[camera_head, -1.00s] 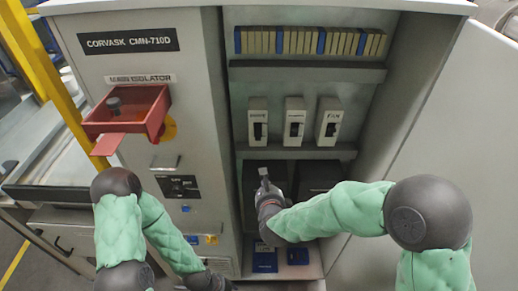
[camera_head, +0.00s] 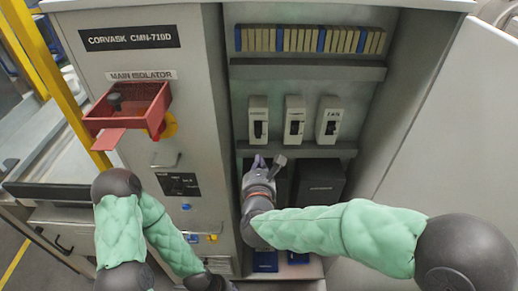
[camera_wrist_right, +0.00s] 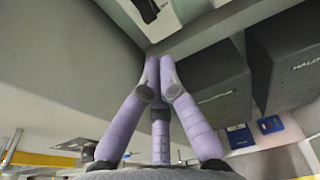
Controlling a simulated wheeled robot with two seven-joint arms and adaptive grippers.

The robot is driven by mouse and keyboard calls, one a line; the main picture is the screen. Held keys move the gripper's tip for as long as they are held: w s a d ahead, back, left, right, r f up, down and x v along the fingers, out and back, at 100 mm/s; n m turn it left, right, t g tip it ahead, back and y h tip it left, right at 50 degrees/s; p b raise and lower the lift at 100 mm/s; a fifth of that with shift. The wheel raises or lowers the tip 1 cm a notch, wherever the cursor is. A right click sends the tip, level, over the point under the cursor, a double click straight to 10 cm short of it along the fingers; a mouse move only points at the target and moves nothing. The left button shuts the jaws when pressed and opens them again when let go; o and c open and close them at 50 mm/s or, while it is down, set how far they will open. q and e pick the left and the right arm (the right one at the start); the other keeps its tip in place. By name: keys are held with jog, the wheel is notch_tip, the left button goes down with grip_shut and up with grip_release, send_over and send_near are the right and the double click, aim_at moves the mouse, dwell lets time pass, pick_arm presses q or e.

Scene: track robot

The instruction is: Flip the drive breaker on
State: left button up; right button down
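The drive breaker (camera_head: 258,112) is the leftmost of three white breakers inside the open cabinet. Its label is blurred, and I cannot tell its dark toggle's position. My right gripper (camera_head: 257,160) is below it, apart from it, with purple fingers pointing up. In the right wrist view the gripper's (camera_wrist_right: 158,65) fingertips are together with nothing between them. A white breaker (camera_wrist_right: 166,22) with a dark toggle shows in part at the top there, beyond the fingertips. My left gripper (camera_head: 212,284) is at the bottom edge, mostly cut off, low by the cabinet's left part.
The middle breaker (camera_head: 294,113) and the fan breaker (camera_head: 328,111) stand to the right. A shelf edge (camera_head: 310,150) runs beneath them, above dark boxes (camera_head: 321,181). The red main isolator (camera_head: 130,110) juts out at left. The cabinet's left wall is close to my right gripper.

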pick_arm(q)
jog(key=shift+f+b, duration=0.45)
pick_arm(e)
jog(key=w+f, duration=0.1)
jog(key=w, duration=0.8)
jog(key=shift+w+f, duration=0.35)
jog(key=shift+f, duration=0.05)
pick_arm(q)
jog(key=shift+r, duration=0.15)
